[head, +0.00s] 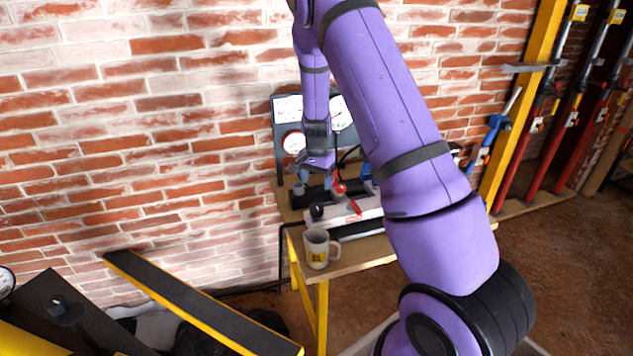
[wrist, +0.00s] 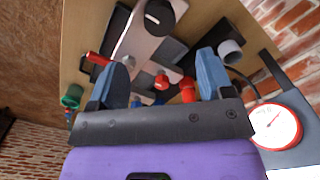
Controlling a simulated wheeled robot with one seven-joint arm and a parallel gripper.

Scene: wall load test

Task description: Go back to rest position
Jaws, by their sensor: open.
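My purple arm reaches across the head view, and my gripper (head: 316,184) hangs over the back of a small wooden table (head: 350,262). In the wrist view my gripper (wrist: 163,72) has its two blue-grey fingers wide apart, with nothing held between them. Below it on the table is a light-coloured device (head: 358,224) with a black knob and red levers. This device also shows in the wrist view (wrist: 142,45). Red knobs (wrist: 187,92) appear between the fingers; how far they are from the fingertips I cannot tell.
A gauge panel (head: 287,108) stands behind my gripper, close to the brick wall (head: 150,100). A mug (head: 319,249) stands at the table's front left corner. A yellow post (head: 520,110) and red props (head: 545,125) are at right. A black-and-yellow beam (head: 200,300) lies front left.

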